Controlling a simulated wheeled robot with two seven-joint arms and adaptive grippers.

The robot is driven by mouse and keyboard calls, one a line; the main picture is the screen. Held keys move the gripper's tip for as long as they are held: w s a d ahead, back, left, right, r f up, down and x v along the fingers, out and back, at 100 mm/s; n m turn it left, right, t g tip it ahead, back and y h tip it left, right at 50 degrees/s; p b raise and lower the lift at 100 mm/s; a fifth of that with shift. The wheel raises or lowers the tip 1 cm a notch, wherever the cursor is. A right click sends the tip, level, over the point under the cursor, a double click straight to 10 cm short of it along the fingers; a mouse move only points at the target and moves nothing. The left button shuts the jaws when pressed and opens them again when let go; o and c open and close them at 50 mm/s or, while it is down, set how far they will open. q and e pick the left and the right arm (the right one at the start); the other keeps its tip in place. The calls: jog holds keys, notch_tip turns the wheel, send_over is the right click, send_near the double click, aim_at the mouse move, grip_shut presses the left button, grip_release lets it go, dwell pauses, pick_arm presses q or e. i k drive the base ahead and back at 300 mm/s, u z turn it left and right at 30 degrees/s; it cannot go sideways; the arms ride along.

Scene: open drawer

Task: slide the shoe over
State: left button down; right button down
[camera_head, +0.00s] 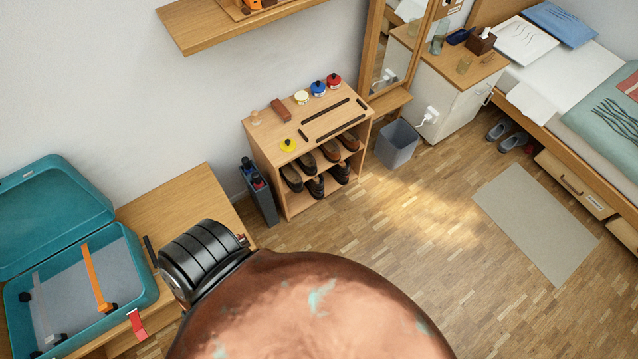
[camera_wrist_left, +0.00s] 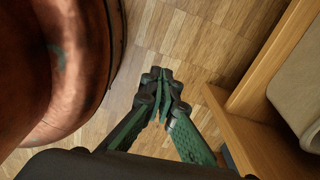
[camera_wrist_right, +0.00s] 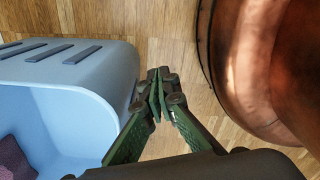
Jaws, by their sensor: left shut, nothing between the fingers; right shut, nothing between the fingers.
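Several shoes stand in the wooden shoe rack (camera_head: 262,142) in the head view. Brown shoes (camera_head: 330,151) are on its upper shelf and black shoes (camera_head: 316,188) lower down. A pair of grey slippers (camera_head: 498,130) lies on the floor by the bed. I cannot tell which shoe the task means. My left gripper (camera_wrist_left: 161,86) is shut and empty above the wood floor in the left wrist view, left of a wooden edge. My right gripper (camera_wrist_right: 157,87) is shut and empty in the right wrist view, beside a light blue container (camera_wrist_right: 75,75). Neither gripper shows in the head view.
Polish tins and a brush (camera_head: 281,110) sit on the rack top. A grey bin (camera_head: 397,145) stands to its right. An open teal suitcase (camera_head: 146,262) is at left on a wooden bench (camera_head: 180,203). The floor (camera_head: 420,235) before the rack is clear up to a mat (camera_head: 535,220).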

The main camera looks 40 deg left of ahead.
aim_at(294, 181)
jog(key=i, duration=1.95)
jog(key=z, duration=1.45)
jog(key=i, duration=1.2)
jog(key=u, duration=4.7)
